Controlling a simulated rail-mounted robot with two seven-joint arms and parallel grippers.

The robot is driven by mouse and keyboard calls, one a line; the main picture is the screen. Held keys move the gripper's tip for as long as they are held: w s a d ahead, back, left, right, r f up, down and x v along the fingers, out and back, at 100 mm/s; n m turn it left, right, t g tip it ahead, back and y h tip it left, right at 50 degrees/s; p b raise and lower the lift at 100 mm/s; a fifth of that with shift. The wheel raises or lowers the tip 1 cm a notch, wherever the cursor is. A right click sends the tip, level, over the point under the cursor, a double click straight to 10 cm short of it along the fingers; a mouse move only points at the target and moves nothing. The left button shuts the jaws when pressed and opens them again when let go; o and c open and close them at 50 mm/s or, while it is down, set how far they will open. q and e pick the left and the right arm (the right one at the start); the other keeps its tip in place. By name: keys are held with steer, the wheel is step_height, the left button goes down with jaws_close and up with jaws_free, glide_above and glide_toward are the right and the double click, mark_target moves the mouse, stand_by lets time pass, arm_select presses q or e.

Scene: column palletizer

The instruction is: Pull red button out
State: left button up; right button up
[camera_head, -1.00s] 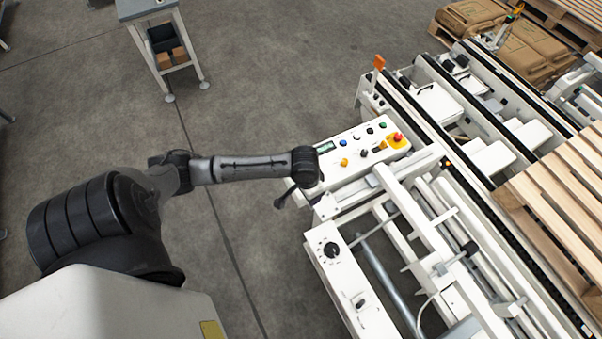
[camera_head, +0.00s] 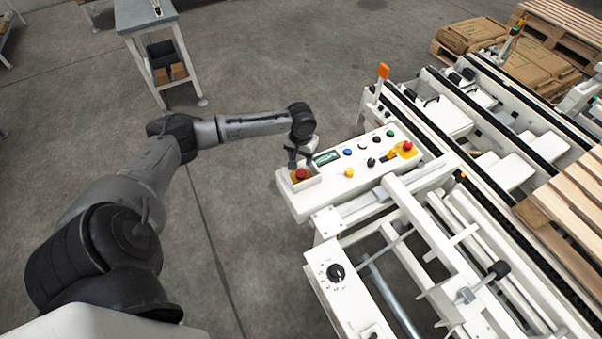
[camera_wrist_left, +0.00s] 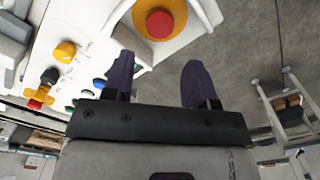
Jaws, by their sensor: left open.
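A red mushroom button (camera_head: 302,174) on a yellow round base sits at the near left end of a white control panel (camera_head: 300,205). It also shows large, the red button (camera_wrist_left: 160,24) at the top of the left wrist view. My left gripper (camera_head: 295,158) is right by this button, over the panel's left end. In the left wrist view my gripper (camera_wrist_left: 158,72) has its two dark fingers apart with nothing between them, and the button lies beyond the tips. Contact with the button is not visible. A second red knob (camera_head: 408,146) sits on a yellow plate at the panel's far right end.
The panel also carries a yellow button (camera_head: 349,173) and several other knobs. A white conveyor frame (camera_head: 455,215) and a wooden pallet (camera_head: 575,190) lie to the right. An orange lamp (camera_head: 383,71) stands behind the panel.

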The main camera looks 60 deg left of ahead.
mark_target(301, 173)
arm_select(q)
step_height(301, 173, down, 9)
steer(key=shift+r+b, duration=0.15)
steer(key=shift+b, duration=0.75)
